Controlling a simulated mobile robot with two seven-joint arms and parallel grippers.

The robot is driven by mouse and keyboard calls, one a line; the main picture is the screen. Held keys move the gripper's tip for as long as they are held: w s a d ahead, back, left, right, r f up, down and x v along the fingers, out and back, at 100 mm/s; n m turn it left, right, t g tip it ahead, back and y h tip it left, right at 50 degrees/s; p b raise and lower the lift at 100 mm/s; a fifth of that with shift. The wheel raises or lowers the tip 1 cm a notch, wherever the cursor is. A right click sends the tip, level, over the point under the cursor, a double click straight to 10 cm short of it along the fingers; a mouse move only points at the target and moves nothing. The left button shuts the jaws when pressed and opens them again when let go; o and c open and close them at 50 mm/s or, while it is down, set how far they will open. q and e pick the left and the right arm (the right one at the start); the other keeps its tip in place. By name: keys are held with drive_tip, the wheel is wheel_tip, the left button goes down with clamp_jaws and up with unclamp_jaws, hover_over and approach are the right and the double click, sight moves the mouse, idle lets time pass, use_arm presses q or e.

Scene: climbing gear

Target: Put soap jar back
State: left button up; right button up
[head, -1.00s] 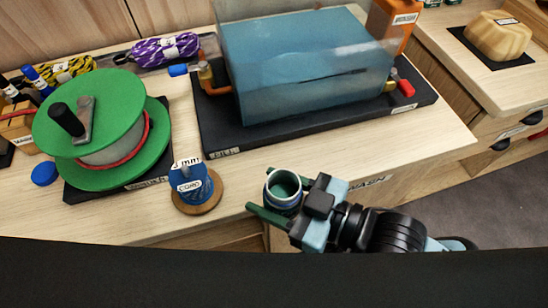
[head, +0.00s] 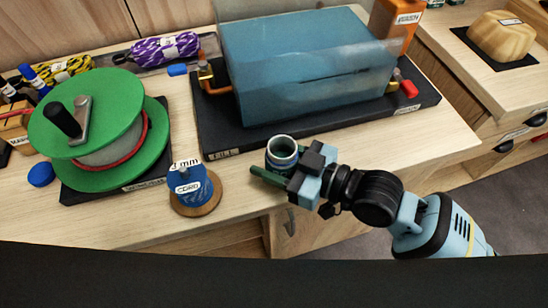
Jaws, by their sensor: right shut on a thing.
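The soap jar (head: 283,149) is a small round jar with a pale rim and an open top, dark green inside. My right gripper (head: 278,172) is shut on it, with green fingers at its sides. The jar is upright near the front edge of the wooden worktop, in front of the blue tank. I cannot tell whether its base touches the worktop. My left gripper is not in view.
A blue cord spool (head: 190,187) stands left of the jar. A green winding reel (head: 92,122) is farther left. The blue tank (head: 308,68) on its black base (head: 226,137) lies behind. Bare worktop (head: 375,138) is to the right.

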drive_tip(key=shift+f, duration=0.3)
drive_tip(key=shift+f, duration=0.15)
drive_tip(key=o, duration=0.8)
drive_tip(key=shift+r, duration=0.2)
drive_tip(key=shift+b+v, duration=0.75)
drive_tip(key=shift+v, duration=5.3)
